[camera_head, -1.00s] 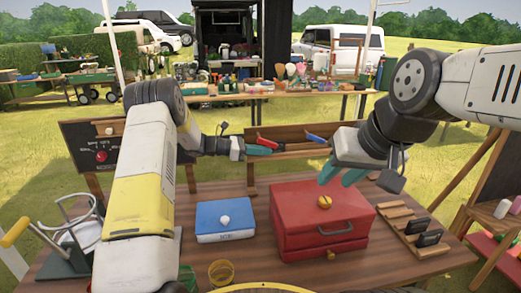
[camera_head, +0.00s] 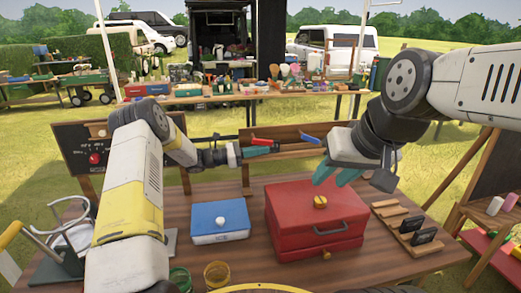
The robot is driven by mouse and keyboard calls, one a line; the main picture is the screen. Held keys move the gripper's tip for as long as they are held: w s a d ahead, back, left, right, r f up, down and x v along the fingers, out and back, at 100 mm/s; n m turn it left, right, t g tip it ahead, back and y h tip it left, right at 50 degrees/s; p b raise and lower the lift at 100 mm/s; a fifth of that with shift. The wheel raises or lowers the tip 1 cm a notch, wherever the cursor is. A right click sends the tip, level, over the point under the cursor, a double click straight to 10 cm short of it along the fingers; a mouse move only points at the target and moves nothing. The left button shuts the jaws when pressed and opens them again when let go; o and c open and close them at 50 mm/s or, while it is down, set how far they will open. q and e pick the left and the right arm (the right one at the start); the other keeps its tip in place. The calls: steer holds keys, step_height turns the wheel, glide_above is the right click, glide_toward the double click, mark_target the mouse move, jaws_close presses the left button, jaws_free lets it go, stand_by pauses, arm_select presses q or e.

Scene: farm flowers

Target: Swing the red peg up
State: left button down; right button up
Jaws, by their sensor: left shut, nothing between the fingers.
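The red peg (camera_head: 263,141) sticks out at a slant on the wooden rack (camera_head: 285,135) behind the table. A blue peg (camera_head: 310,137) is to its right. My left gripper (camera_head: 268,150) is shut and empty, its teal fingers just below the red peg in the picture. I cannot tell whether they touch it. My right gripper (camera_head: 335,174) hangs above the red box, its teal fingers apart with nothing seen between them.
The red box (camera_head: 315,228) with a brass knob stands mid-table. A blue box (camera_head: 219,234) is to its left, and a wooden rack with black pieces (camera_head: 410,225) to its right. Jars (camera_head: 217,273) stand at the front. A dark dial board (camera_head: 70,145) is at left.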

arm_select(q)
steer(key=v, duration=0.7)
steer(key=shift+a, duration=0.35)
steer(key=shift+s, duration=0.1)
